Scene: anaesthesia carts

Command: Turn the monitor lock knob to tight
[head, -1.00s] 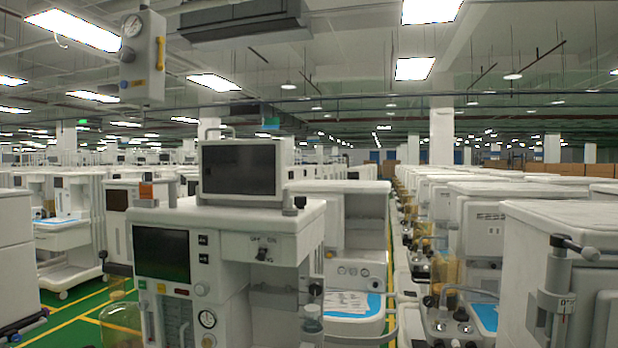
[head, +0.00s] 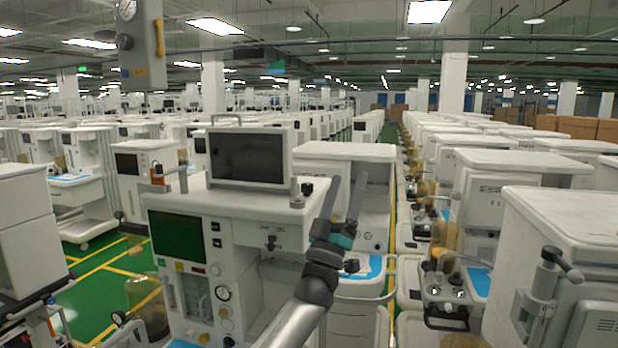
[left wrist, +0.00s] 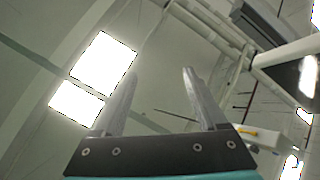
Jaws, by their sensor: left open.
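The monitor (head: 247,157) stands upright on top of the near white cart, its dark screen facing me. A small black knob (head: 307,189) sits by a short grey post (head: 296,190) on the cart top, right of the monitor; I cannot tell its setting. My left gripper (head: 347,182) is open and empty, pointing up, to the right of this knob and apart from it in the picture. In the left wrist view its two fingers (left wrist: 155,100) stand apart against the ceiling. My right gripper is not in view.
The near cart (head: 250,210) has a dark green screen (head: 175,236) and a labelled switch (head: 271,242) on its front. Another cart (head: 560,235) stands close at the right. A grey box with a gauge (head: 140,45) hangs at upper left. Green floor shows at left.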

